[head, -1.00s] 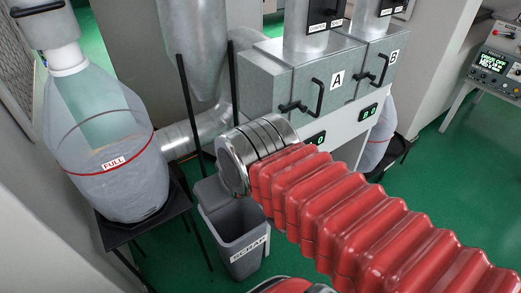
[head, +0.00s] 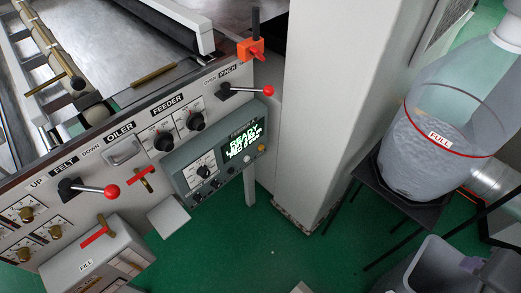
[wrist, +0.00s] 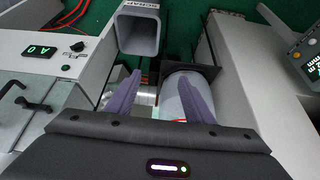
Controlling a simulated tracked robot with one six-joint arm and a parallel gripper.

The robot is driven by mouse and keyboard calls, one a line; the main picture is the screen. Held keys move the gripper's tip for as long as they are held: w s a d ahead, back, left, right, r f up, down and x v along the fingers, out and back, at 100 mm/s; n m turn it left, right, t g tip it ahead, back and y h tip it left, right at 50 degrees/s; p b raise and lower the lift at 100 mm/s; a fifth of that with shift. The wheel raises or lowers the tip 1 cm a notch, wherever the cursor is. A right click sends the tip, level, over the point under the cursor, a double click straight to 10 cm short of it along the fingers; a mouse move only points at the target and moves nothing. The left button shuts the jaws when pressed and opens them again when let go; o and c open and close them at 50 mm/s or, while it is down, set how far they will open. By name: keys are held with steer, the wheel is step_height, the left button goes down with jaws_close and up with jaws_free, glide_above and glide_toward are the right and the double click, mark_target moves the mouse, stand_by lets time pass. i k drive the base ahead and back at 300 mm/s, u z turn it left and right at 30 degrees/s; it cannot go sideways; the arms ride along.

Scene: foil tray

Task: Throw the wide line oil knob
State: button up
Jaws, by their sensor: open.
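Several brass knobs (head: 25,214) sit on small white dial plates at the lower left of the machine panel in the head view. Their small labels are too small to read, so I cannot tell which one is the wide line oil knob. An OILER label (head: 121,128) stands above a metal handle on the same panel. My gripper (wrist: 160,73) shows in the wrist view with two purple fingers spread apart and nothing held between them. It is over the bin and bag area, away from the panel.
Red-ended levers (head: 112,191), black feeder knobs (head: 195,120) and a READY display (head: 245,142) share the panel. A fill box (head: 105,258) juts out below. A pale column (head: 330,100) separates the panel from the full bag (head: 420,150). The scrap bin (wrist: 138,30) is ahead of my fingers.

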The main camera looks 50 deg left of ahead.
mark_target(215, 184)
steer(key=u, duration=3.8)
